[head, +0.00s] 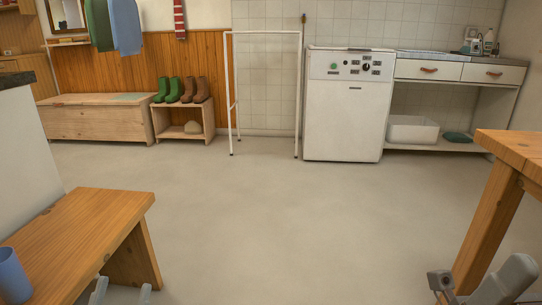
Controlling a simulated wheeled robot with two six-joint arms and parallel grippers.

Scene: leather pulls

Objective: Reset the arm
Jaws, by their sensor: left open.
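My left gripper (121,292) shows only as two pale grey fingertips at the bottom edge, left of centre. They stand apart with nothing between them, beside the front end of the wooden bench (75,225). The rest of that arm is below the picture. Grey links of my right arm show in the bottom right corner by the wooden table (512,146). I cannot make out the right gripper's fingers.
A blue cup (12,275) stands on the bench at the left edge. Across the open floor (270,210) are a white machine (345,120), a white rail frame (229,100), a boot shelf (207,120), a wooden chest (95,122) and a counter with two leather-pulled drawers (428,77).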

